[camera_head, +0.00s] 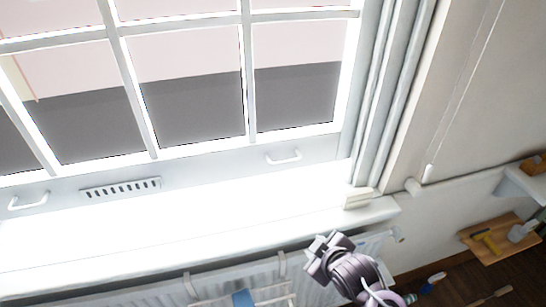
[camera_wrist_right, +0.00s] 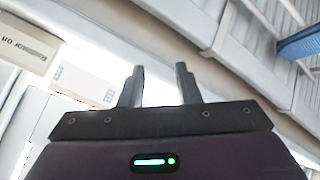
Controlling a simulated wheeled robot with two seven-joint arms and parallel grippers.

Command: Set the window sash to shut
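The white window sash (camera_head: 205,150) fills the upper left of the head view, with dark and pale panes between its bars. Its bottom rail carries a lift handle (camera_head: 284,158) at the right, another handle (camera_head: 28,201) at the left and a slotted vent (camera_head: 120,188). Bright glare lies below the rail, so I cannot tell how large any gap above the sill (camera_head: 200,238) is. My right gripper (camera_head: 322,247) is in front of the sill's edge, below and right of the right handle, apart from it. In the right wrist view its fingers (camera_wrist_right: 158,82) are spread and empty. My left gripper is out of view.
A radiator (camera_head: 225,280) with a blue cloth (camera_head: 243,299) hangs below the sill. A small pale block (camera_head: 358,198) sits at the sill's right end. A wooden shelf (camera_head: 500,242) with tools is on the right wall. A labelled box (camera_wrist_right: 28,48) shows in the wrist view.

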